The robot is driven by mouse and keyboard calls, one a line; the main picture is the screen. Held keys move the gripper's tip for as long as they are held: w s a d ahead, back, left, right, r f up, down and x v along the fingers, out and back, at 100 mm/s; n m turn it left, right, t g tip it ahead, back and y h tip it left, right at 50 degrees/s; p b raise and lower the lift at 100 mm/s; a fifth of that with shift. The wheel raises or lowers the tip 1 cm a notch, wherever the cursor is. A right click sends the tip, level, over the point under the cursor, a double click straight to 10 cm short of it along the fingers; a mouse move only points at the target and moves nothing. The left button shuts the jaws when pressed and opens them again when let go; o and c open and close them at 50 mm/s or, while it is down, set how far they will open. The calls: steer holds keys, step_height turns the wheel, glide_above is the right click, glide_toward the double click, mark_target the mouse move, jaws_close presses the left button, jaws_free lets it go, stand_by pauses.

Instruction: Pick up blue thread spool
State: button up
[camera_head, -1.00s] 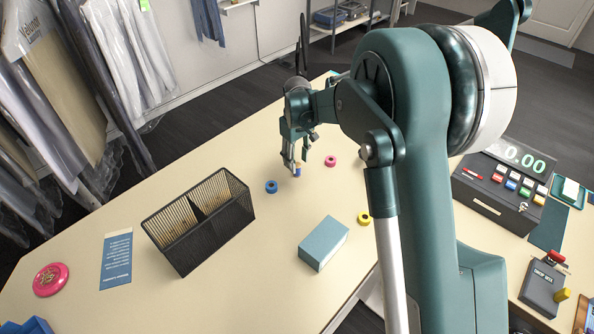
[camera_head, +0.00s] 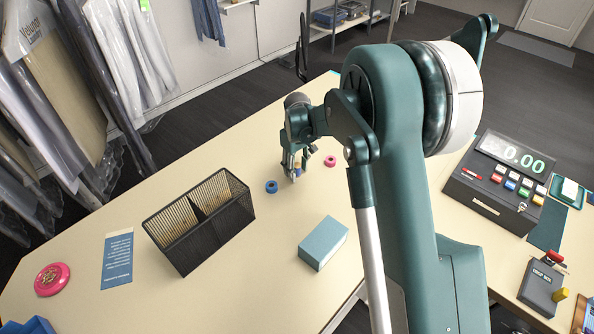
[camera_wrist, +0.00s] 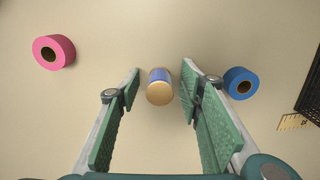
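The blue thread spool (camera_wrist: 160,86), with a tan end cap and a blue band, stands upright on the table in the wrist view. It sits between the two fingers of my gripper (camera_wrist: 160,90), with a gap on each side. My gripper is open and holds nothing. In the head view my gripper (camera_head: 292,172) is low over the table, and its fingers partly hide the spool (camera_head: 298,170).
A blue roll (camera_wrist: 240,82) lies just outside the right finger in the wrist view, and a pink roll (camera_wrist: 54,52) lies further left. A black mesh organizer (camera_head: 200,222) and a teal box (camera_head: 323,243) stand nearer on the table (camera_head: 240,290).

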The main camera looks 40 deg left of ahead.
mark_target(297, 165)
steer(key=c, duration=0.9)
steer(key=shift+o, duration=0.2)
steer(key=shift+r+b, duration=0.35)
steer(key=shift+r, duration=4.65)
